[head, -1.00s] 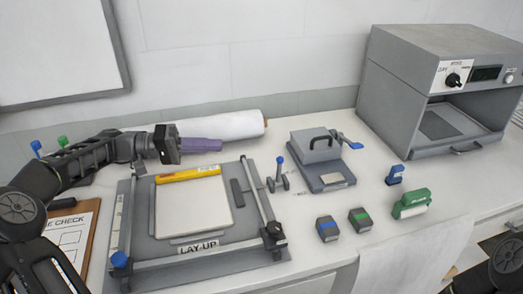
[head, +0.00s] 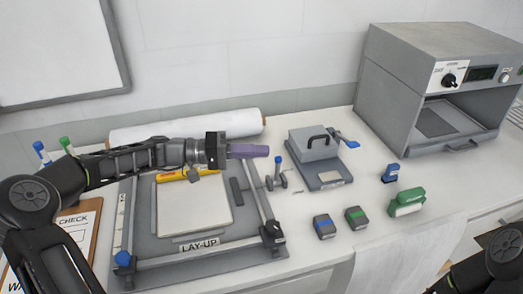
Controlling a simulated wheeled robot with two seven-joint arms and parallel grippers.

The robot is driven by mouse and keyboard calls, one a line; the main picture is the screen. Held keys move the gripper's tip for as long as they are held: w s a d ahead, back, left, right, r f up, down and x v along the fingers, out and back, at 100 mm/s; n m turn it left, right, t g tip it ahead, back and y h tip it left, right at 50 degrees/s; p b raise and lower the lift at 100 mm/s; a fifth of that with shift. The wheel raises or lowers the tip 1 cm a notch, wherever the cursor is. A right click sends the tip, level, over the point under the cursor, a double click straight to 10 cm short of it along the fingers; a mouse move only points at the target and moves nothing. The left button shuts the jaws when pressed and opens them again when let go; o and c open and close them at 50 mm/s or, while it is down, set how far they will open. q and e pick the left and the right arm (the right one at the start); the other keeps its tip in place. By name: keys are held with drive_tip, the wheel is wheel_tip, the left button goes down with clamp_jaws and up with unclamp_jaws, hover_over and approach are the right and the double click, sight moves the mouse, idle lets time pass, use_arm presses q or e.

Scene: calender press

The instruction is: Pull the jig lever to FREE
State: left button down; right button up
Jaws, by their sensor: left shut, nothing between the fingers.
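The lay-up jig (head: 165,247) is a grey flat frame at the left of the bench, with a white sheet (head: 195,208) on it. An upright lever with a blue tip (head: 278,160) stands at its right side, beside the rail. My left gripper (head: 264,151) has purple fingers, shut and empty. It reaches in from the left above the jig's far edge, its tips pointing right, just left of the lever's blue tip. Whether they touch cannot be told. A FREE marking is not readable. My right gripper is out of view.
A yellow roller (head: 172,176) lies at the jig's far side, partly behind my left arm. A white roll (head: 235,125) lies behind. A grey press block (head: 312,150), small blocks (head: 325,227) and a green tool (head: 406,203) stand right. A grey oven (head: 390,90) is far right.

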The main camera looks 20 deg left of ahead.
use_arm(q)
drive_tip(key=shift+s+d+f, duration=0.2)
drive_tip(key=shift+s+d, duration=0.05)
drive_tip(key=shift+d, duration=0.4)
